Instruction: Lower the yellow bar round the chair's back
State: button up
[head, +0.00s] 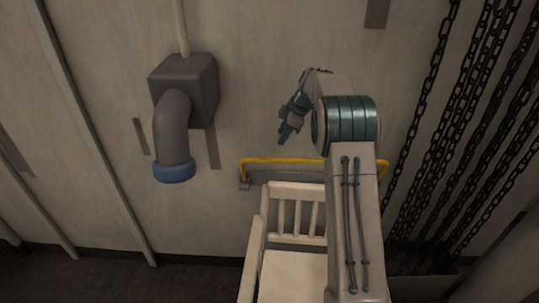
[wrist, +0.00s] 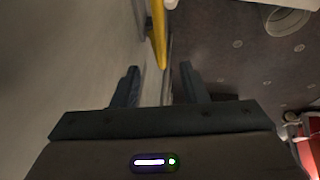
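The yellow bar (head: 285,160) runs level along the wall just above and behind the back of the white chair (head: 296,187). Its left end bends down to a grey wall bracket (head: 244,185); its right end shows past my arm, which hides part of the bar and chair. My gripper (head: 284,138) is left of my arm, above the bar in the head picture. In the wrist view my gripper (wrist: 160,82) has its two dark fingers wide apart with nothing between them. The yellow bar (wrist: 158,30) shows ahead of the fingertips, apparently not touching them.
A grey box with a bent pipe and blue collar (head: 174,170) sticks out from the wall at left. Dark chains (head: 440,95) hang at right. A red thing (wrist: 306,130) shows at the wrist view's right edge. Bare wall lies between pipe and gripper.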

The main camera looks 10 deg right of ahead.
aim_at(270, 159)
jog(key=p+x, duration=0.2)
jog(key=x, duration=1)
jog(key=shift+f+p, duration=0.1)
jog(key=shift+p, duration=0.3)
grip_shut()
